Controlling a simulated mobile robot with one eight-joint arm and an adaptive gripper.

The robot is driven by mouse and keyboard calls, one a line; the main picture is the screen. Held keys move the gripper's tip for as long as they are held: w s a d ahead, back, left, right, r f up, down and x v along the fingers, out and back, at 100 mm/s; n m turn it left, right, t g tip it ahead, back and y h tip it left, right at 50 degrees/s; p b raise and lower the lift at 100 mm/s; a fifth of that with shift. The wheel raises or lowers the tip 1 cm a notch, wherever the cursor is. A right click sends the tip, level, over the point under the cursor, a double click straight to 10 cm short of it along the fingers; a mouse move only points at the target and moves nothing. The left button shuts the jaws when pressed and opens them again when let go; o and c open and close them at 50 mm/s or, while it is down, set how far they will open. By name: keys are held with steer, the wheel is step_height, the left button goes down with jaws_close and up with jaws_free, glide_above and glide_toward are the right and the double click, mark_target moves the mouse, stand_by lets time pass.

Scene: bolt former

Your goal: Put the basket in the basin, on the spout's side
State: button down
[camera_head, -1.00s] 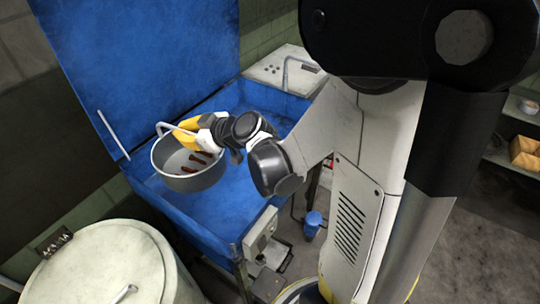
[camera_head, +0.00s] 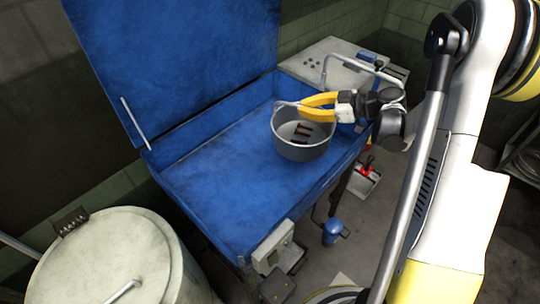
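The basket (camera_head: 302,152) is a round grey metal pan with a raised handle and several reddish-brown bolts inside. It is upright over the right part of the blue basin (camera_head: 215,165), near the spout (camera_head: 350,58), a bent metal tube at the right back. I cannot tell whether its bottom touches the basin floor. My gripper (camera_head: 303,107) has yellow fingers and reaches in from the right above the basket. Its fingertips are closed on the basket's handle, which they partly hide.
The basin's blue lid (camera_head: 175,55) stands open at the back. A pale round drum (camera_head: 105,262) stands at the front left. A grey control box (camera_head: 275,250) is on the basin's front. The basin's left and middle floor is clear.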

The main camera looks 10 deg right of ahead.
mark_target(279, 120)
steer(key=w+a+f+b, duration=0.1)
steer(key=w+a+f, duration=0.1)
steer(key=w, duration=0.1)
steer(key=w+a+f+b, duration=0.1)
steer(key=w+a+f, duration=0.1)
steer(key=w, duration=0.1)
steer(key=w+a+f+b, duration=0.2)
steer(key=a+f, duration=0.1)
steer(key=shift+w, duration=0.4)
step_height(279, 120, down, 4)
steer(key=shift+w+a+f+b, duration=0.1)
steer(key=shift+f+b, duration=0.05)
steer(key=shift+b, duration=0.85)
steer(key=c, duration=2)
jaws_free()
steer(key=shift+c, duration=0.2)
steer(key=o, duration=0.4)
